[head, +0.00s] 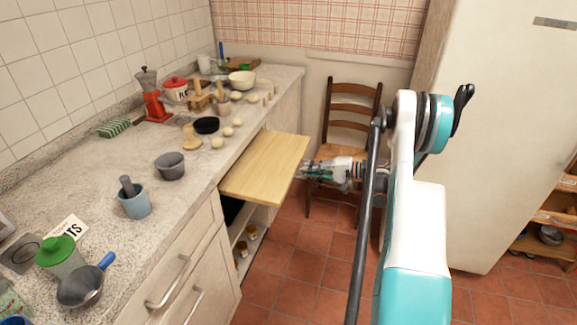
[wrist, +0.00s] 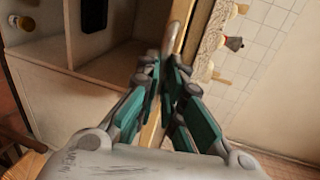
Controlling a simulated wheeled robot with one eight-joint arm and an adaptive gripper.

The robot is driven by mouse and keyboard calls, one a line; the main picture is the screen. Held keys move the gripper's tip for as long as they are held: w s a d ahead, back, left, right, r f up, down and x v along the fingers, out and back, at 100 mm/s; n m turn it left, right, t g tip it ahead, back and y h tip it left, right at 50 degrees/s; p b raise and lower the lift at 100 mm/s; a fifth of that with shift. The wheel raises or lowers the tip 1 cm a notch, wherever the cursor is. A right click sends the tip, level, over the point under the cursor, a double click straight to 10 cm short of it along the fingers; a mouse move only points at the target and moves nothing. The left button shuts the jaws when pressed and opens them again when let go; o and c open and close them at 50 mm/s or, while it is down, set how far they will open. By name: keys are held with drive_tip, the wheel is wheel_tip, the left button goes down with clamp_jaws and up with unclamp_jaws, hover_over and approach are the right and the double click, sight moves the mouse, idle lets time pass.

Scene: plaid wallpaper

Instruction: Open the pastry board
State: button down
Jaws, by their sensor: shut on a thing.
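The pastry board (head: 265,166) is a pale wooden panel that sticks out from under the countertop in the head view, level and well extended over the floor. My gripper (head: 305,171) is at its outer right edge. In the wrist view my gripper (wrist: 165,68) is shut on the board (wrist: 151,134), whose thin edge runs between the teal fingers. The contact at the fingertips is partly hidden by the fingers.
The stone countertop (head: 100,188) holds a blue cup (head: 134,203), a grey bowl (head: 170,166), dough balls and a red grinder (head: 155,106). Open shelves lie below the board. A wooden chair (head: 345,125) stands behind my gripper. The fridge (head: 490,130) is at right. Tiled floor (head: 300,265) is clear in front.

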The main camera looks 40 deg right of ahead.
drive_tip(key=f+v, duration=0.1)
drive_tip(key=v, duration=0.5)
drive_tip(key=shift+s+d, duration=0.3)
drive_tip(key=shift+s, duration=0.15)
drive_tip(key=shift+f, duration=0.15)
drive_tip(key=c, duration=1.7)
unclamp_jaws()
drive_tip(key=v, duration=1.2)
